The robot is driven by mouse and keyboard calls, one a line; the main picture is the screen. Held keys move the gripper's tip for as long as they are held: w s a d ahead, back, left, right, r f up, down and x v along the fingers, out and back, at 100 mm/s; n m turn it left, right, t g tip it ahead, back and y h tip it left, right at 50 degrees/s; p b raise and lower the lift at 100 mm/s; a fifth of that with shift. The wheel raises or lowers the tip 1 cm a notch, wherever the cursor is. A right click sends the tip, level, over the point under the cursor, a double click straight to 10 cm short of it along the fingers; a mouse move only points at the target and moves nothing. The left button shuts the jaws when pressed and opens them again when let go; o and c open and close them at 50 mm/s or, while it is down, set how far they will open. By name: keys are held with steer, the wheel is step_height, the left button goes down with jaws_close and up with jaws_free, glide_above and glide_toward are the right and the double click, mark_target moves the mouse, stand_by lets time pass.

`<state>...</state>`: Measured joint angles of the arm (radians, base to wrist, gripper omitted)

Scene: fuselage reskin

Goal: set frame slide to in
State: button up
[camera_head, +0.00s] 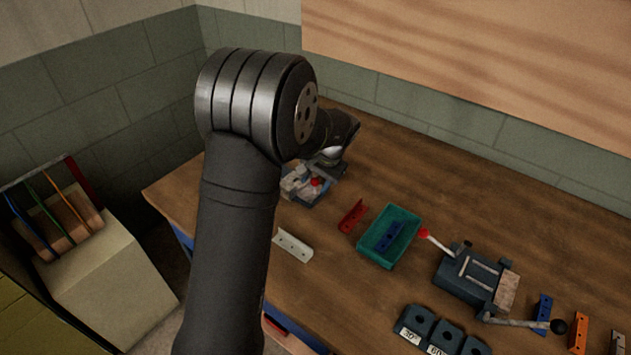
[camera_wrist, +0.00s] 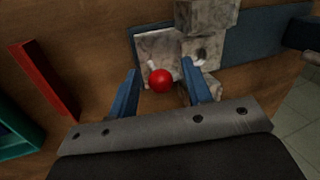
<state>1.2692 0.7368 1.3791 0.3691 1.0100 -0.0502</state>
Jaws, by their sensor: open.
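The frame slide (camera_head: 303,184) is a small grey metal fixture with a blue base and a red ball knob, standing toward the back left of the bench. In the wrist view its mottled metal blocks (camera_wrist: 206,16) sit on a blue base plate (camera_wrist: 262,38). The red knob (camera_wrist: 160,80) stands on a short pale stem. My gripper (camera_wrist: 162,82) is open, its two blue fingers on either side of the knob. I cannot tell whether a finger touches it. In the head view my arm hides part of the fixture.
A red bracket (camera_head: 353,216), a white bracket (camera_head: 293,245) and a teal tray (camera_head: 366,254) holding a blue bracket (camera_head: 390,236) lie nearby. A vise-like fixture (camera_head: 463,284) with a red-knobbed lever stands right. Dark angle blocks (camera_head: 416,322) are at the front.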

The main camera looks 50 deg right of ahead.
mark_target(309, 187)
jaws_close()
steer(key=w, duration=0.8)
steer(key=shift+w, duration=0.15)
jaws_free()
steer(key=shift+r, duration=0.1)
steer(key=a+v, duration=0.1)
steer(key=v, duration=1.6)
steer(key=shift+d, duration=0.5)
